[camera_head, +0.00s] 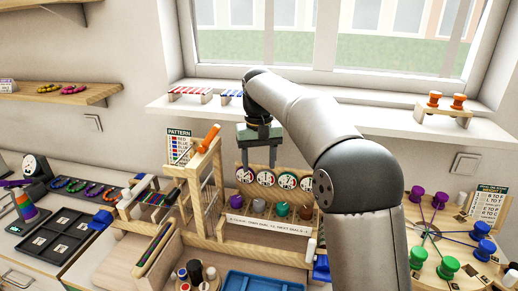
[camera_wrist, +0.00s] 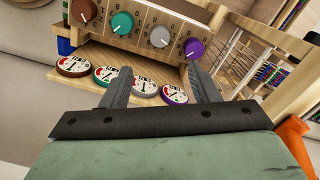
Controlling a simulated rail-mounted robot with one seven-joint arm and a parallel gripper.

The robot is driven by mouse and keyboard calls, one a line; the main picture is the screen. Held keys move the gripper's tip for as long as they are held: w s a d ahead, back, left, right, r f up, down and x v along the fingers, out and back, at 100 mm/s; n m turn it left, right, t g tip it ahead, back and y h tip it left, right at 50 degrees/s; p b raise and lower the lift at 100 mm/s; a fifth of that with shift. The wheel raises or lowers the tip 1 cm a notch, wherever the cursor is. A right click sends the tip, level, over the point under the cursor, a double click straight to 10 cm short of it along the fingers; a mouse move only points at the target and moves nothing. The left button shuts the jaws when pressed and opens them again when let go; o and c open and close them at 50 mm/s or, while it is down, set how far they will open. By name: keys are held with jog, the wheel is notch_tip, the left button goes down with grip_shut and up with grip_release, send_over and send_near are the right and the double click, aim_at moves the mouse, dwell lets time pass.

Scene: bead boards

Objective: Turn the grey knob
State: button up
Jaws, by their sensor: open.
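The grey knob (camera_head: 258,206) sits in a row on a wooden panel, between the purple knob (camera_head: 235,201) and the teal knob (camera_head: 282,210); a brown knob (camera_head: 306,213) is at the right end. In the wrist view the grey knob (camera_wrist: 159,37) has a white pointer mark and lies just beyond the fingertips, roughly centred between them. My gripper (camera_head: 259,162) points down over the row of round dials above the knobs. In the wrist view my gripper (camera_wrist: 158,72) is open and empty, apart from the knob.
Several white dials (camera_wrist: 145,88) lie close under the fingers. A wooden frame with an orange handle (camera_head: 209,138) stands close on the left. A blue tray (camera_head: 262,282) is in front, and a board with purple, blue and green spools (camera_head: 447,267) is at right.

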notch_tip(320, 180, up, 4)
dwell(0.5)
jog(key=s+d+f+m, duration=0.1)
jog(key=s+d+f, duration=0.4)
jog(key=s, duration=0.6)
jog(key=s+d+f+m, duration=0.1)
jog(key=s+d+f, duration=0.5)
jog(key=s, duration=0.5)
jog(key=s+d+f, duration=0.5)
jog(key=s+f, duration=0.1)
jog(key=s, duration=0.5)
jog(key=shift+s+d+m+t, duration=0.3)
jog(key=shift+s+d+m, duration=0.1)
jog(key=shift+w+r, duration=0.1)
dwell(2.7)
